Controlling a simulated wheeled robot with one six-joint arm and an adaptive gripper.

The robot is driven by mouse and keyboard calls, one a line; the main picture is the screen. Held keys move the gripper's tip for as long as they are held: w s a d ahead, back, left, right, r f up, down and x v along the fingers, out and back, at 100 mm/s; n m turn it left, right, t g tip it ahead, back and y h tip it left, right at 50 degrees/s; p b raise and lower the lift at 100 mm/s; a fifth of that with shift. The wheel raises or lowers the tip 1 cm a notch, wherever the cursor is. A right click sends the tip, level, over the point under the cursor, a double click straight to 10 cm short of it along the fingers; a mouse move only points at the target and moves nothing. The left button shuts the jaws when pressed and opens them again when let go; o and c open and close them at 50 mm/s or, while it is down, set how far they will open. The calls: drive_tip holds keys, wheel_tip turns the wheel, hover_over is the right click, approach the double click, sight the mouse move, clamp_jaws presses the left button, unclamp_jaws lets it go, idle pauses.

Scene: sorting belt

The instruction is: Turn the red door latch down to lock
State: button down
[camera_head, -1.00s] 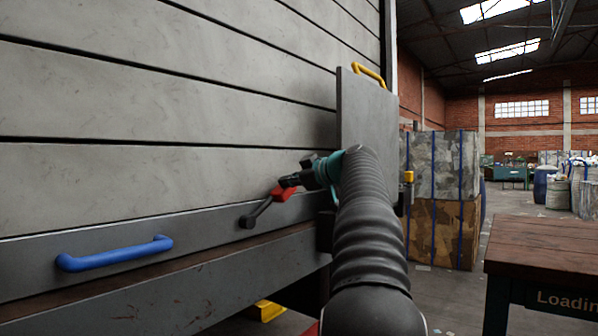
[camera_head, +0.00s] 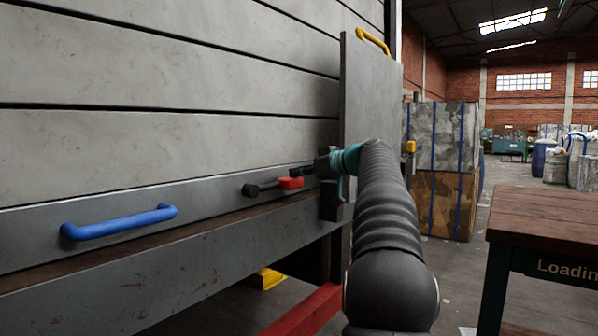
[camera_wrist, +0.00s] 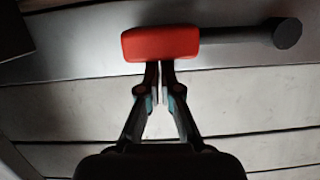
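The red latch grip (camera_head: 290,183) is on a dark lever (camera_head: 268,187) mounted on the grey metal rail below the slatted wall. The lever is close to level, its red end to the right and slightly higher than the dark pivot (camera_head: 250,190). My gripper (camera_head: 304,171) is at the upper right of the red grip. In the wrist view the red grip (camera_wrist: 160,43) lies across the fingertips of my gripper (camera_wrist: 159,66), with the dark pivot (camera_wrist: 287,32) at right. The fingers are together with only a thin gap, at the grip's edge and not around it.
A blue handle (camera_head: 120,223) sticks out of the rail at left. A grey panel (camera_head: 370,110) with a yellow handle (camera_head: 372,40) stands out behind my gripper. A wooden-topped table (camera_head: 555,238) is at right. A red beam (camera_head: 305,312) is low in front.

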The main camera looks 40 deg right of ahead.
drive_tip(key=shift+d+f, duration=0.15)
drive_tip(key=shift+f, duration=0.35)
drive_tip(key=s+d+r, duration=0.2)
drive_tip(key=s+r, duration=0.5)
drive_tip(key=s, duration=0.2)
drive_tip(key=shift+d+r+p, duration=0.15)
drive_tip(key=shift+d+p, duration=0.25)
drive_tip(key=shift+s, duration=0.1)
